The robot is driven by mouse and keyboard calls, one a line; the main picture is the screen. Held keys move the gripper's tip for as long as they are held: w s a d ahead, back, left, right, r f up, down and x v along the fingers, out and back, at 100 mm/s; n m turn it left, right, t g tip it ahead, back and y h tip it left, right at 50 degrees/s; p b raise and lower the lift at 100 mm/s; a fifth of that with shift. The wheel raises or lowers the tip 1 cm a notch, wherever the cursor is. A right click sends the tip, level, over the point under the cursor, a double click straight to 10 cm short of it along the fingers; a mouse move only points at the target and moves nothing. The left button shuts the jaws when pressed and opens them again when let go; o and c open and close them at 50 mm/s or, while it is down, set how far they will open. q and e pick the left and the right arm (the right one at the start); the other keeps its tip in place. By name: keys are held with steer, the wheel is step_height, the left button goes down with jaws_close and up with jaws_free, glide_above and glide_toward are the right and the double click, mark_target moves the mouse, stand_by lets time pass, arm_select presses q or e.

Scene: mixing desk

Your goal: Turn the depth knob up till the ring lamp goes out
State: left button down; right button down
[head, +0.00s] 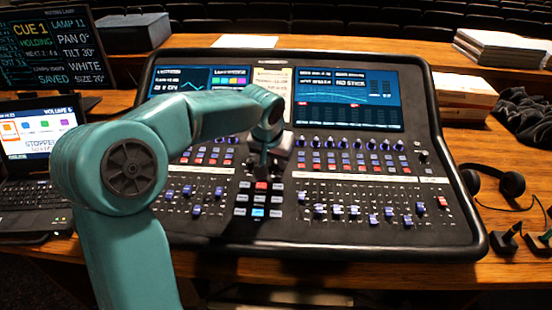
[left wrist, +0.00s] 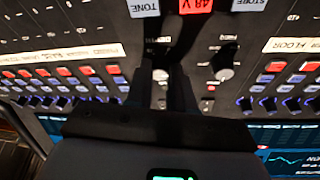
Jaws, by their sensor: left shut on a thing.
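My left gripper (head: 263,163) is over the middle of the mixing desk (head: 462,222), below the screens. In the left wrist view its two dark fingers (left wrist: 170,92) point at the panel and are shut on a small knob with a pale cap (left wrist: 160,76). Its label is too small to read. A second pale-capped knob (left wrist: 223,73) stands free beside the fingers. The fingers and wrist hide much of the panel around the held knob. I cannot make out a lit ring lamp. My right gripper is not in view.
Rows of blue-lit knobs (head: 345,143) and faders (head: 374,219) flank the middle. Headphones (head: 512,183) lie at the right. A laptop (head: 38,195) and a cue monitor (head: 45,50) stand at the left.

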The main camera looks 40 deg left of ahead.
arm_select(q)
steer(key=m+p, duration=0.1)
steer(key=m, duration=0.2)
steer(key=shift+r+h+p, duration=0.1)
steer(key=shift+h+p, duration=0.2)
steer(key=shift+h, duration=0.1)
steer(key=m+h+p, duration=0.1)
steer(key=m, duration=0.1)
steer(key=shift+a+m, duration=0.1)
steer(key=shift+m, duration=0.3)
steer(key=m+h+p, duration=0.1)
steer(key=m, duration=0.4)
steer(key=shift+w+m, duration=0.1)
steer(key=shift+m, duration=0.3)
steer(key=shift+g+h, duration=0.3)
